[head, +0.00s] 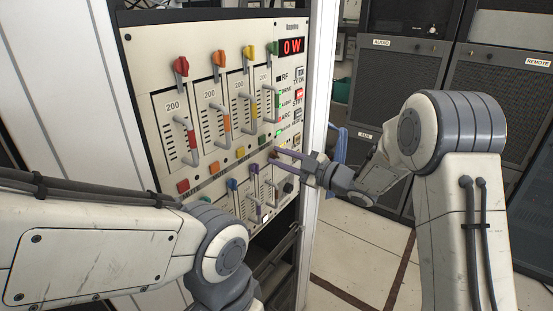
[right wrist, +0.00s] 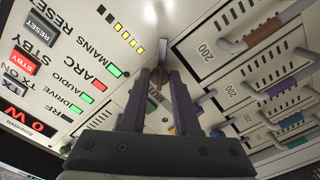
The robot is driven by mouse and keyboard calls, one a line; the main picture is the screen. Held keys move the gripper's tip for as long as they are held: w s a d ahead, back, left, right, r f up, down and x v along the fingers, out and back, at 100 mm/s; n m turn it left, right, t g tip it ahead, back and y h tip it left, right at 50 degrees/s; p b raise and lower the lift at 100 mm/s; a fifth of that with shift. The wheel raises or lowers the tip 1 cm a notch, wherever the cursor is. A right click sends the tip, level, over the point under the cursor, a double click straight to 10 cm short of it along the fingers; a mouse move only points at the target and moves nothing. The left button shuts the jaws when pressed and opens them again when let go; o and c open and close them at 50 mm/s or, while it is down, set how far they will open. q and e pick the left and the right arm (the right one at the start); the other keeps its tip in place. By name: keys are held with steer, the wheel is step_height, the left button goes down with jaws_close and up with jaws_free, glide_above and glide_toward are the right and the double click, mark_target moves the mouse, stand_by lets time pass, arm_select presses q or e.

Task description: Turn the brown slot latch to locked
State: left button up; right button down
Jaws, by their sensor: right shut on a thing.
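The brown slot latch (head: 273,154) sits on the cream rack panel (head: 150,60), at the right end of the lower row of coloured latches. My right gripper (head: 281,156) reaches it from the right and is shut on it. In the right wrist view, a brown part of the latch (right wrist: 152,76) shows between the two purple-grey fingers (right wrist: 162,85). The fingers hide most of the latch, so I cannot tell its exact angle. My left arm comes in at the lower left, and its gripper is not in view.
Red, orange and yellow latches (head: 181,66) run along the upper row, above slots with handles. Dark racks (head: 400,70) stand behind. Tiled floor (head: 345,245) shows between.

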steer(key=m+p, duration=0.1)
steer(key=m, duration=0.3)
steer(key=m+p, duration=0.1)
steer(key=m, duration=0.3)
steer(key=shift+w+d+m, duration=0.1)
steer(key=shift+d+m, duration=0.1)
steer(key=shift+m, duration=0.2)
stand_by(0.4)
steer(key=c, duration=0.8)
jaws_free()
steer(key=shift+o, duration=0.8)
steer(key=shift+d, duration=0.15)
steer(key=shift+a, duration=0.2)
